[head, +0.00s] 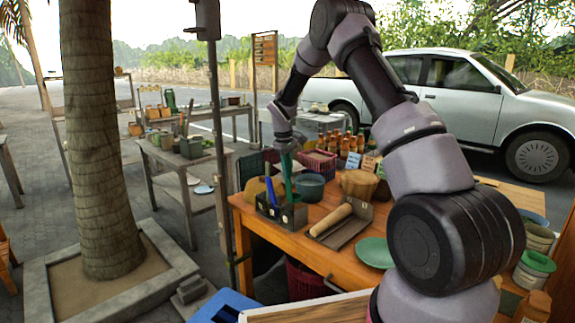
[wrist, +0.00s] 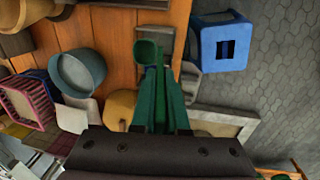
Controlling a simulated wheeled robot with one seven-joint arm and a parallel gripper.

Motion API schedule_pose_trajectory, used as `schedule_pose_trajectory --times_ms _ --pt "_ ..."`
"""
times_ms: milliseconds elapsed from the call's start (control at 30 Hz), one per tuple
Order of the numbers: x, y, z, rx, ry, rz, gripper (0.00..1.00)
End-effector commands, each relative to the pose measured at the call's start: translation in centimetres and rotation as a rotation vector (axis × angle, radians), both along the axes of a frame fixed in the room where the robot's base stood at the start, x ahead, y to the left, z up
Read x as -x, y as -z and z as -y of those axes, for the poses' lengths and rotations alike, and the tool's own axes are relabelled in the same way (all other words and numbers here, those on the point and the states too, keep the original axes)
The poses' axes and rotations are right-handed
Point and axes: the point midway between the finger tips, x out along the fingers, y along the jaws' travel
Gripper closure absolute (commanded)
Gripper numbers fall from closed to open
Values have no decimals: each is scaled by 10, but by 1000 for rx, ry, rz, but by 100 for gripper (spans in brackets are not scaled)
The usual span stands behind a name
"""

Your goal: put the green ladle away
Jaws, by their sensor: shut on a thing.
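The green ladle (head: 287,170) hangs roughly upright below my gripper (head: 285,146) in the head view, its lower end over or in a dark open box (head: 293,215) at the table's left end. I cannot tell whether it touches the box. My gripper is shut on the ladle. In the wrist view the ladle's round green bowl (wrist: 147,52) shows beyond the green lengths in front of my gripper (wrist: 162,125). A blue utensil (head: 271,190) stands in the box beside the ladle.
A teal pot (head: 310,187), a pink crate (head: 319,163) and bottles (head: 345,146) stand behind the box. A tray with a rolling pin (head: 331,220) and a green plate (head: 374,253) lie to its right. A blue stool (wrist: 222,42) stands on the floor.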

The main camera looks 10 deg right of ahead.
Motion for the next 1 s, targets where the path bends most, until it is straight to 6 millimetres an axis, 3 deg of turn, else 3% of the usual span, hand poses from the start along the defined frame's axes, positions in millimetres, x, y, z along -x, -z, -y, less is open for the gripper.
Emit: schedule_pose_trajectory --times_ms 700,1000 --pt "0 72 -1 0 0 0 100" --pt "0 87 0 0 -1 1 100"
